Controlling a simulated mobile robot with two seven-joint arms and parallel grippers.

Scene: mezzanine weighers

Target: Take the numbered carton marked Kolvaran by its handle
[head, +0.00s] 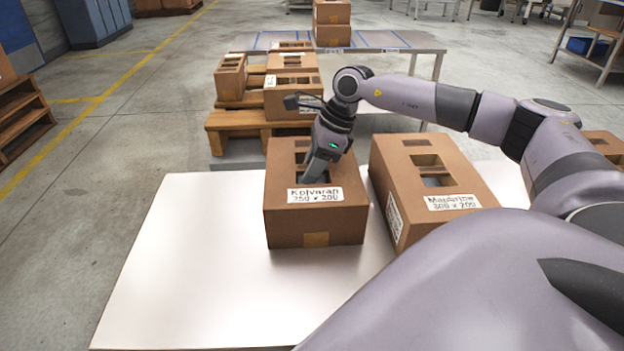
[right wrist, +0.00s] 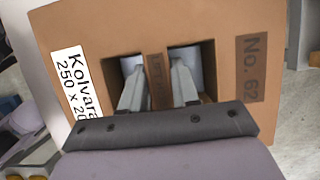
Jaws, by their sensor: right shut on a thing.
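The Kolvaran carton (head: 314,220) is a brown box with a white label reading Kolvaran 250 x 200. It stands on the pale table in the head view, left of another carton. My right gripper (head: 314,176) reaches down into its top from above. In the right wrist view, the carton (right wrist: 224,60) has two openings with a cardboard strip, the handle (right wrist: 158,80), between them. My right gripper (right wrist: 158,96) has one finger in each opening and is shut on this handle. The fingertips are partly hidden inside the openings. My left gripper is not in view.
A second carton (head: 425,175), labelled roughly Mardurine 300 x 200, stands close on the right. The pale tabletop (head: 190,260) is clear on the left. Behind are a wooden pallet (head: 232,123) with several cartons and a grey table (head: 400,42) bearing stacked cartons.

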